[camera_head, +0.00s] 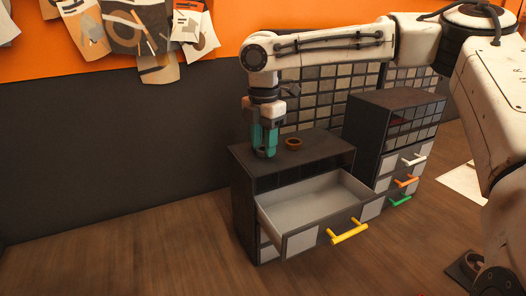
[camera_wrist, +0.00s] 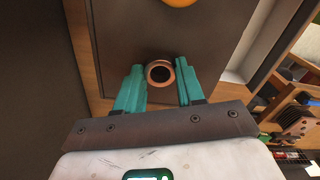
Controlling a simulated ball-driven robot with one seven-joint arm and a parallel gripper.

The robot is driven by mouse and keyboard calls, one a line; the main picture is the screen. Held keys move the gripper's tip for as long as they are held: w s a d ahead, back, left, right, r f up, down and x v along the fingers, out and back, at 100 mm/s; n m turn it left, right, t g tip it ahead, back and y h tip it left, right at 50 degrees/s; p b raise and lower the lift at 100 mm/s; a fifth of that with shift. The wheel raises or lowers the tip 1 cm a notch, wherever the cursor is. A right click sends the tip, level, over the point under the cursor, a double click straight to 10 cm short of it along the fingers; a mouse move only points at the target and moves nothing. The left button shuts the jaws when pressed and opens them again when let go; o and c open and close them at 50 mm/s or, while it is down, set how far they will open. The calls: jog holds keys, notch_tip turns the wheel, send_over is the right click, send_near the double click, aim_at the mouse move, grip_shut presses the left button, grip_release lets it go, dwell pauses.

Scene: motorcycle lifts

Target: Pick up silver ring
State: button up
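A silver-looking ring (camera_wrist: 151,81) with a brownish tint and dark centre shows between my fingertips in the wrist view. It is on the dark top of the small drawer cabinet (camera_head: 241,168). My gripper (camera_head: 263,151) points down at the left part of that top, and its two teal fingers stand on either side of the ring in the wrist view (camera_wrist: 160,76). The fingers are apart; any contact with the ring is hard to make out. In the head view the fingers mostly hide the ring.
An orange-brown ring (camera_head: 293,146) stands on the same top, right of my gripper. The cabinet's upper drawer (camera_head: 310,207) with a yellow handle (camera_head: 349,233) is pulled out and looks empty. A taller cabinet (camera_head: 395,98) stands to the right. The floor at left is clear.

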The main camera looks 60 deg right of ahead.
jog(key=c, duration=0.5)
